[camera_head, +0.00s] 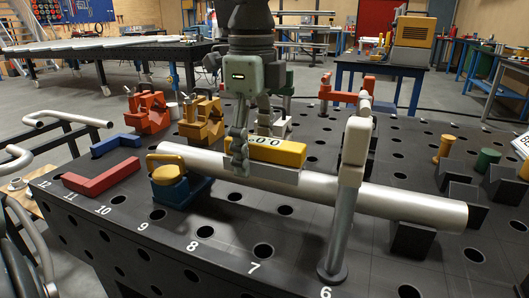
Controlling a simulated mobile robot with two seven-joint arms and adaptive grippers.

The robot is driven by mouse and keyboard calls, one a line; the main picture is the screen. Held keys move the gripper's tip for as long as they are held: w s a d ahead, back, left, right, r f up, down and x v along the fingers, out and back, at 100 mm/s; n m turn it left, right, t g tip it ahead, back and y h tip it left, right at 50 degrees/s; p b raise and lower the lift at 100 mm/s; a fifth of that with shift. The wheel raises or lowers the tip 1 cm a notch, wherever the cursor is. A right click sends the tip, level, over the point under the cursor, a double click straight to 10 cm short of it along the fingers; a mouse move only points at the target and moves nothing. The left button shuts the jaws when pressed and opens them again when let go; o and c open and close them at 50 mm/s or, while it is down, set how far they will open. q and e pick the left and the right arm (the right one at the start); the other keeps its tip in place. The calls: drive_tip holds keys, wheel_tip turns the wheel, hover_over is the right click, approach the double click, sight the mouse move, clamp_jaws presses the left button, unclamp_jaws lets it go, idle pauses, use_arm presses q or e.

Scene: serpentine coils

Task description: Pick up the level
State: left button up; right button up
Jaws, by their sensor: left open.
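My left gripper (247,142) comes down from above at the level's left end. It is open, with one grey finger in front of the level's near left side. The other finger is largely hidden behind, so I cannot tell whether either finger touches the level. My right gripper is not in view.
A white upright clamp post (349,190) stands close to the right of the level. Orange clamps (203,120) stand behind the pipe. A blue support with a yellow top (170,175) and a red angle bar (102,177) lie left on the black perforated table (190,245).

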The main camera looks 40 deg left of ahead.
use_arm(q)
drive_tip(key=shift+c, duration=0.5)
drive_tip(key=c, duration=1.4)
drive_tip(key=shift+r, duration=0.2)
